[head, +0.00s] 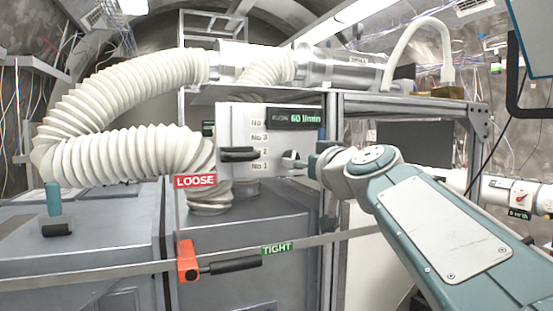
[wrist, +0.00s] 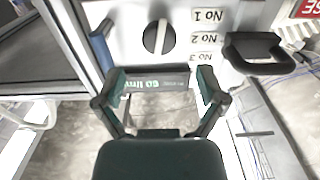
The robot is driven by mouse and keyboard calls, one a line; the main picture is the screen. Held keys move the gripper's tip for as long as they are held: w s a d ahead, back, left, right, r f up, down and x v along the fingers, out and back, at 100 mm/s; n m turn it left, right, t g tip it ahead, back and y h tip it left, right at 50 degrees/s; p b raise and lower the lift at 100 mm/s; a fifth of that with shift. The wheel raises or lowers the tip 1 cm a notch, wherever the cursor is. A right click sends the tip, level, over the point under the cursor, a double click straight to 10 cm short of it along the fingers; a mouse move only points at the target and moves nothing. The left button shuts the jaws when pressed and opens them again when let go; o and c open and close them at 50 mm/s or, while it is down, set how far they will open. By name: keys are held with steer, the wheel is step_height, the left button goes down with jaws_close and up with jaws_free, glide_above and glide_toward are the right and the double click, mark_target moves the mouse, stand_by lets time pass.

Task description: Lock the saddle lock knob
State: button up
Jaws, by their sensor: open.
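A red-orange clamp (head: 187,260) with a black bar handle (head: 236,265) sits on a metal rail in the head view. The handle points right, below a green TIGHT label (head: 277,248). A red LOOSE label (head: 195,181) is above the clamp. No part is marked as the saddle lock knob; this clamp handle carries the loose/tight labels nearby. My gripper (head: 314,165) is at the right edge of a white control box (head: 225,180), above and right of the clamp. In the wrist view my gripper (wrist: 160,78) is open and empty, near a round selector knob (wrist: 158,37).
The box has a black handle (head: 238,154), numbered labels and a 60 l/min display (head: 292,118). White ribbed hoses (head: 120,155) run at the left. Grey cabinets (head: 85,245) stand below. A metal post (head: 330,200) is close beside my gripper.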

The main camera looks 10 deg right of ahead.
mark_target(291, 154)
steer(key=w, duration=0.3)
steer(key=w+a, duration=0.1)
steer(key=w, duration=0.2)
steer(key=shift+w+a, duration=0.15)
steer(key=shift+w, duration=0.2)
